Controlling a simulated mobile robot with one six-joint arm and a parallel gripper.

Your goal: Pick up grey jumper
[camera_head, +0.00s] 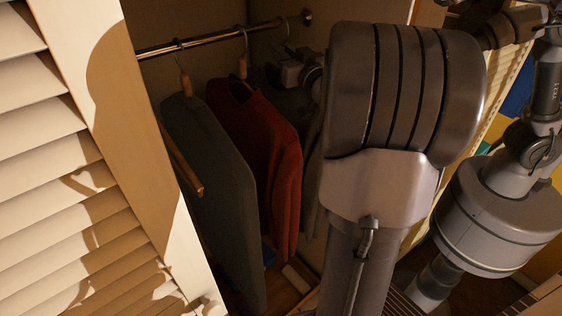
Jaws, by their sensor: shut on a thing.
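The grey jumper (311,197) hangs at the right of the rail, behind the red jumper. Only a strip of it shows between the red jumper and my arm. My gripper (279,75) is at the top of this jumper, just below its hanger hook, and is shut on it. The fingertips are small and dark here, and my arm hides much of the gripper and jumper. A grey-green garment (213,185) hangs at the left, and the red jumper (262,140) hangs between the two, both on wooden hangers.
A metal rail (212,42) crosses the wardrobe above the garments. My arm fills the middle right. Small items lie on the wardrobe floor.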

